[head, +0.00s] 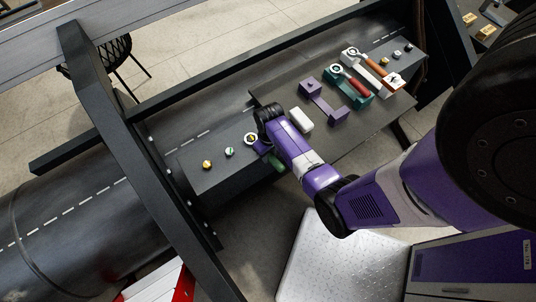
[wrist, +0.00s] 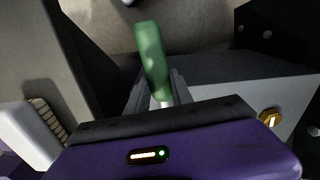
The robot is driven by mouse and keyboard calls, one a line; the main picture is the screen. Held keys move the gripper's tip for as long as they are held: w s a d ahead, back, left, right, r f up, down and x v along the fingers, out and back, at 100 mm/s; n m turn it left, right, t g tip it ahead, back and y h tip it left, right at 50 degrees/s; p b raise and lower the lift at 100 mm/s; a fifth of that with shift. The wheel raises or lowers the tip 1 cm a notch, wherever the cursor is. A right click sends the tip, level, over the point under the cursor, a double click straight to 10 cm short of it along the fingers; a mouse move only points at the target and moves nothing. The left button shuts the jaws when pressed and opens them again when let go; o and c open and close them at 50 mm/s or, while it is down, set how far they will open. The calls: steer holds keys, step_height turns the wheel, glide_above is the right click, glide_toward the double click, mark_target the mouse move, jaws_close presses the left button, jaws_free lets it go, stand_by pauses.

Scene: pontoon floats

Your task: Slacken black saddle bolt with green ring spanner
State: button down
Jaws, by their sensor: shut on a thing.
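My gripper (wrist: 160,96) is shut on the green handle of the ring spanner (wrist: 151,58). In the head view, my gripper (head: 264,147) is low over the near plate, with part of the green handle (head: 278,163) showing beside it. A pale ring (head: 250,138), apparently the spanner's head, shows just left of my gripper, over or around a small bolt-like centre. I cannot tell whether it is seated or whether that bolt is the black one. A green-and-white bolt (head: 229,151) and a gold bolt (head: 207,164) stand to its left. The gold bolt also shows in the wrist view (wrist: 270,117).
A tool board (head: 275,95) holds an empty-looking purple holder (head: 318,103), a teal holder with a red-handled tool (head: 352,88) and an orange-handled ratchet (head: 376,69). A white block (head: 300,120) is close to my arm. A dark slanted beam (head: 130,135) stands at left.

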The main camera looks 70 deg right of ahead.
steer(key=shift+d, duration=0.1)
stand_by(0.3)
steer(key=shift+s+d+n, duration=0.25)
steer(key=shift+d+n, duration=0.1)
steer(key=shift+n, duration=0.05)
steer(key=shift+d, duration=0.1)
stand_by(0.3)
steer(key=shift+s+d+n, duration=0.15)
steer(key=shift+d+n, duration=0.2)
steer(key=shift+n, duration=0.25)
steer(key=shift+d, duration=0.15)
steer(key=shift+d+n, duration=0.15)
steer(key=shift+n, duration=0.15)
steer(key=shift+a+m+p, duration=0.4)
steer(key=shift+a+m, duration=0.1)
steer(key=shift+m, duration=0.1)
